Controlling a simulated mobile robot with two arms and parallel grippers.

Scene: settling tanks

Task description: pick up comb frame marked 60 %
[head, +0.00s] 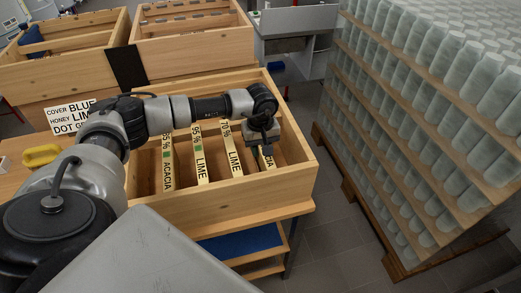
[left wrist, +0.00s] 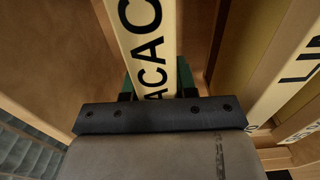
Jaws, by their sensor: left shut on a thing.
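My left gripper (head: 262,148) is over the right end of the row in the wooden box (head: 228,207). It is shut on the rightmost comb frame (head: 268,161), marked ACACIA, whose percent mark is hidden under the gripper. In the left wrist view the ACACIA frame (left wrist: 140,38) sits between the dark green fingers (left wrist: 157,86). I cannot tell whether it is raised. My right gripper is not in view.
A sign (head: 68,115) reads COVER BLUE, HONEY LIME, partly hidden by my arm. A yellow object (head: 41,155) lies at the left. More wooden boxes (head: 193,52) stand behind. Tall shelves of jars (head: 440,110) rise at the right, with clear floor (head: 340,240) between.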

